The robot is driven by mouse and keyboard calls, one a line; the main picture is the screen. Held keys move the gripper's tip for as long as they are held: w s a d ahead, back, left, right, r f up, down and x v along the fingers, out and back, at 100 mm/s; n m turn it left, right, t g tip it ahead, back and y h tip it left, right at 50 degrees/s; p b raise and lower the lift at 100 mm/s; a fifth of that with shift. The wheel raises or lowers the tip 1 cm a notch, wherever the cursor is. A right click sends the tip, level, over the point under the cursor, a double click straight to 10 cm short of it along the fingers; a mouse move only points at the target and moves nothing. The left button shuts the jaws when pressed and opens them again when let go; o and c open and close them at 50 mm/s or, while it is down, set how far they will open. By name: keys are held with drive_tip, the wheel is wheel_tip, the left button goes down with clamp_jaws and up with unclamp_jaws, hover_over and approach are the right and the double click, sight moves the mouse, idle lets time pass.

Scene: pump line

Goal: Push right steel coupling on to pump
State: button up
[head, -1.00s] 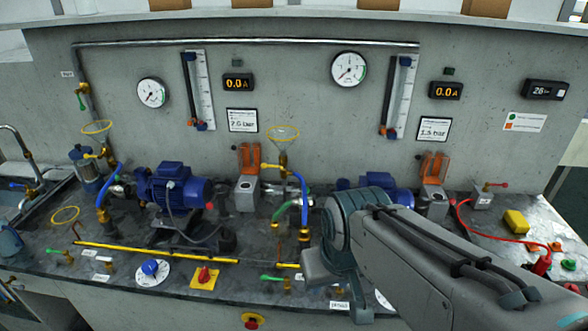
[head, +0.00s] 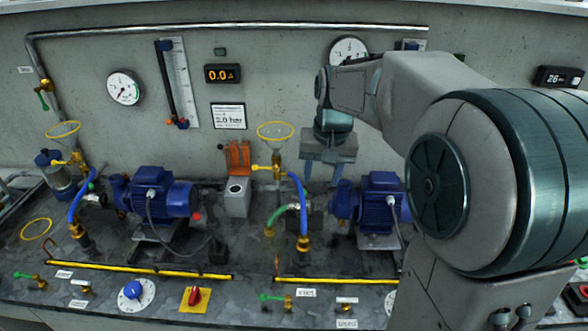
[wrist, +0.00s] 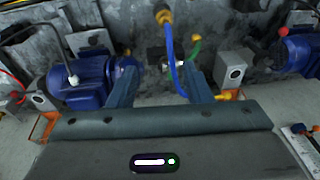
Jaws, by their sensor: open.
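The right blue pump (head: 378,200) stands on the bench in the head view, and its body is at the left of the wrist view (wrist: 80,82). My gripper (head: 323,178) points down, just left of that pump. Its jaws are open, with the two fingers apart in the wrist view (wrist: 158,75). In the head view the coupling is too dark and small to make out. I cannot tell whether it touches the pump.
The left pump (head: 160,192) is farther left. A yellow pipe (head: 335,281) runs along the front.

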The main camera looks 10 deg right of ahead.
drive_tip(key=m+y, duration=0.1)
drive_tip(key=m, duration=0.1)
hover_over(305, 191)
drive_tip(key=s+d, duration=0.2)
drive_tip(key=s+d+x, duration=0.1)
drive_tip(key=x, duration=0.4)
drive_tip(key=w+g, duration=0.1)
drive_tip(key=w, duration=0.1)
drive_tip(key=f, duration=0.4)
drive_tip(key=a+f, duration=0.1)
drive_tip(key=f, duration=0.4)
drive_tip(key=a+f+p, duration=0.1)
drive_tip(key=f, duration=0.4)
drive_tip(key=shift+w+a, duration=0.2)
drive_tip(key=shift+r, duration=0.1)
clamp_jaws()
